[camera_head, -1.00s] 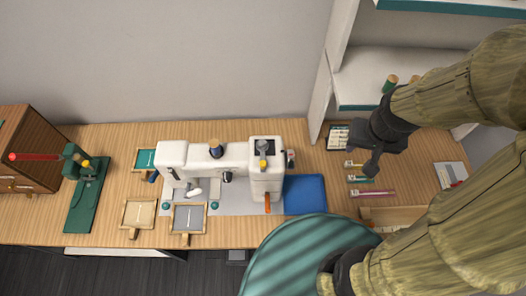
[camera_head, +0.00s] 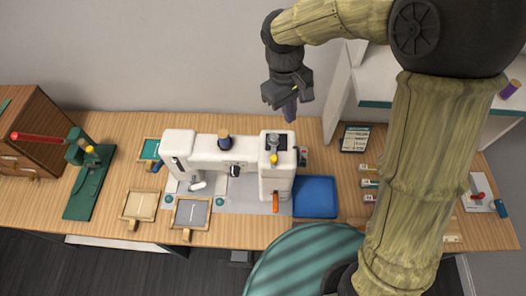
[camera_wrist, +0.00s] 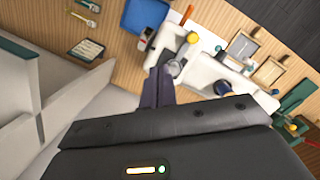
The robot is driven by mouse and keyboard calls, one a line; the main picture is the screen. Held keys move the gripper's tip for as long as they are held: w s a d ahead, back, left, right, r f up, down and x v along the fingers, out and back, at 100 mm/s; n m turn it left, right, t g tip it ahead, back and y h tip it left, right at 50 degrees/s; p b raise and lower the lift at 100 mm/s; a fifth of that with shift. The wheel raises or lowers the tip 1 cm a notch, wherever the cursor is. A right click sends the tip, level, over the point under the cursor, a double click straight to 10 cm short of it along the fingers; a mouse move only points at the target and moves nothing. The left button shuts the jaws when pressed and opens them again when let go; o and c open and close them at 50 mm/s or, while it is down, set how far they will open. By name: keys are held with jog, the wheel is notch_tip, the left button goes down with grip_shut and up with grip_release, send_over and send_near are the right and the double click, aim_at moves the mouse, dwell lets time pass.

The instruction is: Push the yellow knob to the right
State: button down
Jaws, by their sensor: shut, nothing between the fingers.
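The white sewing machine (camera_head: 205,151) stands on the wooden table. A small yellow knob (camera_head: 274,159) is on top of its right-hand head, just in front of a dark panel with a grey round part. The yellow knob also shows in the wrist view (camera_wrist: 192,38), beyond the fingertips. My gripper (camera_head: 290,113) is shut and empty, pointing down above and behind the machine's right-hand head. Its dark fingers (camera_wrist: 158,82) show in the wrist view, apart from the knob in the picture.
An orange lever (camera_head: 276,203) is on the machine's front right. A green press (camera_head: 86,180) with another yellow part stands at the left. A white shelf (camera_head: 385,85) rises at the right, behind my arm.

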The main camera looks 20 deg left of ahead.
jog(key=s+a+n+h+b, duration=0.1)
jog(key=a+n, duration=0.1)
jog(key=a, duration=0.4)
jog(key=s+a+f+n+h+b, duration=0.1)
jog(key=s+a+n, duration=0.1)
jog(key=a, duration=0.4)
jog(key=shift+s+a+n+b, duration=0.2)
jog(key=shift+a+n+b, duration=0.1)
jog(key=shift+n, duration=0.1)
jog(key=shift+d+f, duration=0.1)
jog(key=p, duration=0.3)
send_near(274, 148)
jog(key=s+a+f, duration=0.1)
jog(key=s, duration=0.1)
jog(key=s+a+f, duration=0.1)
jog(key=s+f, duration=0.1)
jog(key=shift+a, duration=0.4)
jog(key=d, duration=0.1)
jog(key=d+p, duration=0.1)
jog(key=d, duration=0.1)
jog(key=shift+s+d+f+p, duration=0.3)
jog(key=shift+s+d+f, duration=0.05)
jog(key=shift+s+f, duration=0.05)
jog(key=shift+d+f, duration=0.15)
